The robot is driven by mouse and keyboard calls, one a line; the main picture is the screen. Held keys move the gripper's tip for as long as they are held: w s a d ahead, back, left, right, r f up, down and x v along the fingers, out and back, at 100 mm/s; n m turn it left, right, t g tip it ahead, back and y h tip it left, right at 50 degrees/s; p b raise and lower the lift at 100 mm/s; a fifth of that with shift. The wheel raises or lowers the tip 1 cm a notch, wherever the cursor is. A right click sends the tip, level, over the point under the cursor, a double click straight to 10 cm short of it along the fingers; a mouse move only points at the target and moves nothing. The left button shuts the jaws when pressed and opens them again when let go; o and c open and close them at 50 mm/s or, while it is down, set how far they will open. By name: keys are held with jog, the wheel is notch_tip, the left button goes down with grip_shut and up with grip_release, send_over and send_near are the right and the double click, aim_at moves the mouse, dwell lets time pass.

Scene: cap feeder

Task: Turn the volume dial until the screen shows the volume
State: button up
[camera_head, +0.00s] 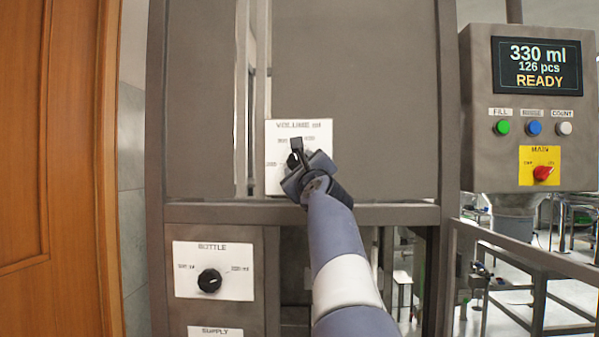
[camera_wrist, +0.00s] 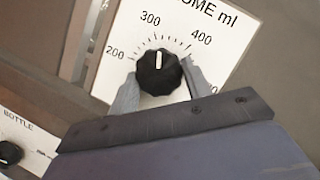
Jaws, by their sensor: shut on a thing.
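The black volume dial (camera_wrist: 158,73) sits on a white plate marked VOLUME ml (camera_head: 272,181). In the wrist view its white pointer line stands about upright, a little past 300 on the 300 to 400 side. My gripper (camera_wrist: 160,88) has one finger on each side of the dial and is shut on it. In the head view my gripper (camera_head: 297,158) hides most of the dial and the lower right of the plate. The screen (camera_head: 537,67) on the grey control box reads 330 ml, 126 pcs, READY.
A BOTTLE dial (camera_head: 209,280) is on a plate below, with a SUPPLY plate (camera_head: 216,331) under it. The control box has green (camera_head: 502,127), blue (camera_head: 534,128) and white (camera_head: 564,128) buttons and a red MAIN switch (camera_head: 543,173). A metal crossbar (camera_head: 390,214) runs below the volume plate.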

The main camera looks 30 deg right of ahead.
jog(key=shift+s+d+r+n+g+y+p, duration=0.1)
jog(key=shift+n+g+y+p, duration=0.45)
jog(key=shift+n, duration=1.1)
jog(key=shift+w+a+r+n+g+y+p, duration=0.15)
jog(key=shift+n+y+p, duration=0.35)
jog(key=shift+n+p, duration=0.9)
jog(key=shift+s+d+r+n+g+y+p, duration=0.25)
jog(key=shift+n+y+p, duration=0.35)
jog(key=shift+n, duration=1.25)
jog(key=shift+w+a+f, duration=0.1)
jog(key=shift+f, duration=0.1)
jog(key=o, duration=1)
jog(key=b+v, duration=0.3)
jog(key=v, duration=0.8)
jog(key=shift+r, duration=0.1)
